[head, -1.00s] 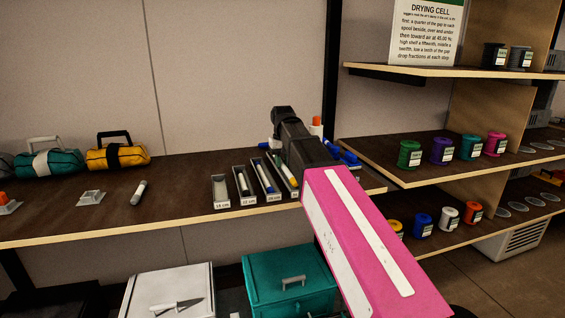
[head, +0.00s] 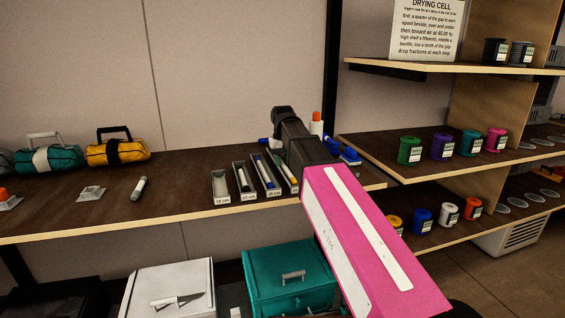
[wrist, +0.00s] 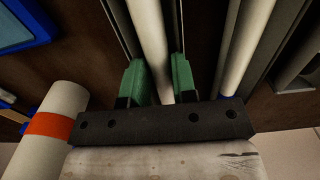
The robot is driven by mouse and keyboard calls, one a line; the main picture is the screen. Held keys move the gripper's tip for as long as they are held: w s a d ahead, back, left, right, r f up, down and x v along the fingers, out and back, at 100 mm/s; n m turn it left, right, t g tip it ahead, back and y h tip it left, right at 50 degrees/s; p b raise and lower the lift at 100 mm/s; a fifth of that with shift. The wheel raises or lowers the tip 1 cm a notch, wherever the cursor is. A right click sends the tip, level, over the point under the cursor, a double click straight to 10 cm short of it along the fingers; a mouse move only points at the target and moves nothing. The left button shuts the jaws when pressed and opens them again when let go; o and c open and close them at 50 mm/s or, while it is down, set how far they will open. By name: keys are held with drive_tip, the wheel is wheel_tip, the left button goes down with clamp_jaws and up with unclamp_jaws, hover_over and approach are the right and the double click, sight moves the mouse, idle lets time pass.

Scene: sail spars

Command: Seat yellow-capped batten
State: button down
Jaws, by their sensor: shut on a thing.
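A white batten (wrist: 150,40) lies between the green fingertips of my gripper (wrist: 157,82) in the wrist view, and the gripper is shut on it. The batten runs along a grey-walled tray, and its end caps are out of sight there. In the head view a yellow-tipped batten (head: 292,180) shows in the rightmost visible tray, partly behind my arm. A second white batten (wrist: 247,40) with a blue cap lies to the right in the wrist view.
Labelled trays, including the 18 cm tray (head: 221,187), line the bench. An orange-banded white cylinder (wrist: 52,120) stands close left of my gripper, and a blue object (wrist: 20,25) is beyond it. Shelves with spools (head: 410,150) are to the right. The bench left of the trays has open room.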

drive_tip(key=shift+r, duration=0.85)
drive_tip(key=c, duration=0.5)
unclamp_jaws()
wheel_tip(320, 180, up, 8)
idle(0.5)
drive_tip(key=shift+s, duration=0.1)
